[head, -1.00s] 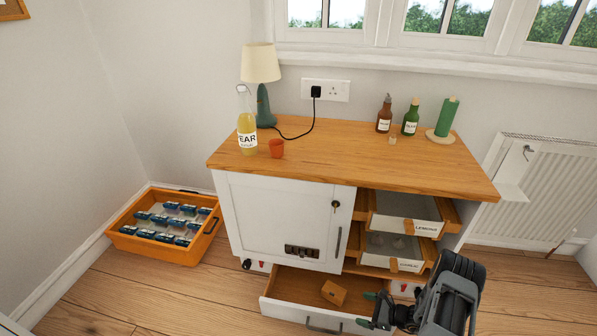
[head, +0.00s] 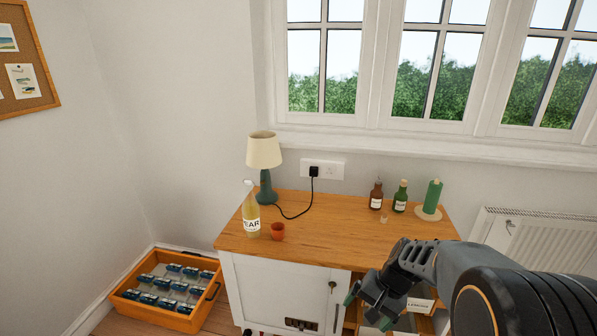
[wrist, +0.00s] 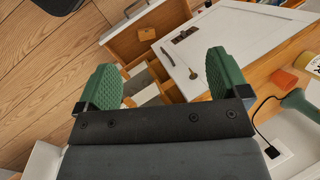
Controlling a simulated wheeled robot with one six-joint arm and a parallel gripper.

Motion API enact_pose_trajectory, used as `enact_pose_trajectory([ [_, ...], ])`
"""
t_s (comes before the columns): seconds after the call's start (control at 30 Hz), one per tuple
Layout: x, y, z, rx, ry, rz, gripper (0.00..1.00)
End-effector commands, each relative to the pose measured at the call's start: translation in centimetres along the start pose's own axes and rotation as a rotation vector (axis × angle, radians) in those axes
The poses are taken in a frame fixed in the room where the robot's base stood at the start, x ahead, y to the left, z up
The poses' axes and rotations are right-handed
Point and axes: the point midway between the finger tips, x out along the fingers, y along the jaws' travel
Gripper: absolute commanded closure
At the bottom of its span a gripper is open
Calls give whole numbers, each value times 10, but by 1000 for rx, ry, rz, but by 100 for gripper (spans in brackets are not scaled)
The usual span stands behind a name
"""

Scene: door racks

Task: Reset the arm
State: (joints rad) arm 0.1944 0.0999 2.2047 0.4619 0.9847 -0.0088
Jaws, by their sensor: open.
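My gripper (head: 367,308) is raised in front of the right part of the wooden-topped cabinet (head: 330,243) in the head view. Its green fingers stand apart with nothing between them. The wrist view also shows my gripper (wrist: 163,77) open and empty, with the cabinet's white door (wrist: 225,40) and an open drawer (wrist: 128,40) beyond it. My arm comes in from the lower right of the head view and hides part of the cabinet's right side.
On the cabinet top stand a lamp (head: 264,155), a pear bottle (head: 251,212), an orange cup (head: 277,232), two sauce bottles (head: 376,196) and a green roll (head: 433,197). An orange crate (head: 165,290) sits on the floor at left. A small wooden block (wrist: 147,33) lies in the drawer.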

Motion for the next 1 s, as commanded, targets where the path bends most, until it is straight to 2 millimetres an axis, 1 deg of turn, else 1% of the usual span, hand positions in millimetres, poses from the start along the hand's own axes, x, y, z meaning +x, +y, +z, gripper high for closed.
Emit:
enact_pose_trajectory([
  [0.03, -37, -12, 20, -77, 52, 37, 6],
  [0.1, -64, -16, 41, -170, 114, 90, 6],
  [0.23, -106, -21, 72, -317, 223, 173, 6],
  [0.3, -123, -21, 85, -379, 273, 209, 6],
  [0.4, -141, -20, 98, -449, 332, 249, 6],
  [0.5, -152, -20, 107, -495, 375, 276, 6],
  [0.6, -158, -19, 112, -522, 400, 292, 6],
  [0.8, -160, -18, 114, -537, 412, 301, 6],
  [1.0, -160, -18, 114, -535, 412, 300, 26],
])
